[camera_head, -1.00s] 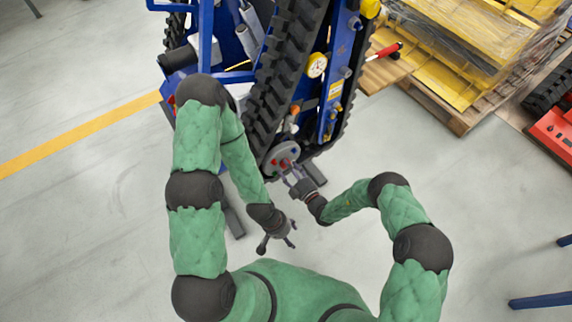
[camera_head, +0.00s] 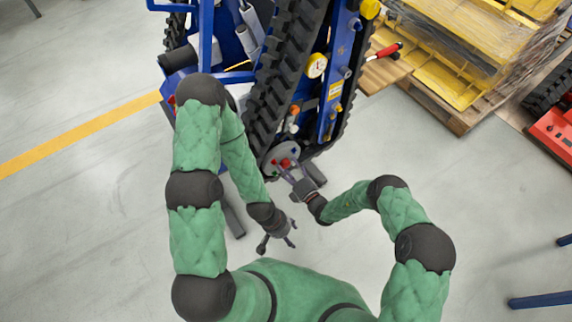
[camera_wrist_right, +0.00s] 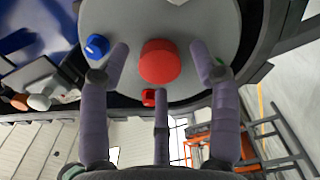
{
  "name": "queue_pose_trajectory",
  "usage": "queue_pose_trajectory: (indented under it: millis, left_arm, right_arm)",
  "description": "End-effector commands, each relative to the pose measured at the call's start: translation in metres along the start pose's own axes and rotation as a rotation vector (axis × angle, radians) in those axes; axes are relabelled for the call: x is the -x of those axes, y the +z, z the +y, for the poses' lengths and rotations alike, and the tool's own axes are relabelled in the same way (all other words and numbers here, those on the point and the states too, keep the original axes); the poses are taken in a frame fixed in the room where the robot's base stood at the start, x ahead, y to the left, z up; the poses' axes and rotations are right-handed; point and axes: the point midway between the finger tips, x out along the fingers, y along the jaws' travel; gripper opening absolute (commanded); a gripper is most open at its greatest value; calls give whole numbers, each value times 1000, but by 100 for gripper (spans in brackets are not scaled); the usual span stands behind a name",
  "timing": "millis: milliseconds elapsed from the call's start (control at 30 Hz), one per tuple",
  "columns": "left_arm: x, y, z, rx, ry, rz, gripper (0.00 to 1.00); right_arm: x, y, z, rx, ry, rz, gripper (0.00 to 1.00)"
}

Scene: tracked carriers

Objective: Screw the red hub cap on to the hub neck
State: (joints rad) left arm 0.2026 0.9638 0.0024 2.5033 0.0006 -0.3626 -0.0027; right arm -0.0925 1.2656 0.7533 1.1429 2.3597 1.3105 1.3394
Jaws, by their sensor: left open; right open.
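The large round red cap (camera_wrist_right: 159,62) sits against the grey disc (camera_wrist_right: 190,18) at the end of the track in the right wrist view. The red cap (camera_head: 286,163) and grey disc (camera_head: 282,151) are small in the head view. My right gripper (camera_wrist_right: 160,75) is open, with fingers left and right of the cap and a third below it. Gaps show between fingers and cap in the picture. The hub neck is not visible; the cap may cover it. My left gripper (camera_head: 280,241) is open and empty above the floor, below the right one.
Beside the red cap are a blue knob (camera_wrist_right: 97,46), a smaller red knob (camera_wrist_right: 153,97) and a partly hidden green one (camera_wrist_right: 235,68). The black track (camera_head: 285,75) rises above the disc. A pallet with yellow crates (camera_head: 455,70) stands at upper right. Floor is clear around my arms.

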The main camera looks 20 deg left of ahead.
Motion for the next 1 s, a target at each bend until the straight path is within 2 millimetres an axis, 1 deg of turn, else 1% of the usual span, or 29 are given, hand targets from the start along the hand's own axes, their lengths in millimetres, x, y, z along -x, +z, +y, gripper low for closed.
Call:
queue_pose_trajectory:
  millis: [167, 733, 867, 1000]
  left_arm:
    - [0, 0, 0, 0, 0, 0, 63]
    - [3, 0, 1, 0, 0, 0, 63]
    - [3, 0, 1, 0, 0, 0, 63]
    - [3, 0, 1, 0, 0, 0, 63]
  right_arm:
    - [0, 0, 0, 100, 0, 0, 63]
    - [0, 0, 0, 756, 0, -1, 63]
    - [0, 0, 0, 841, 0, -1, 63]
    - [0, 0, 0, 859, 0, 0, 63]
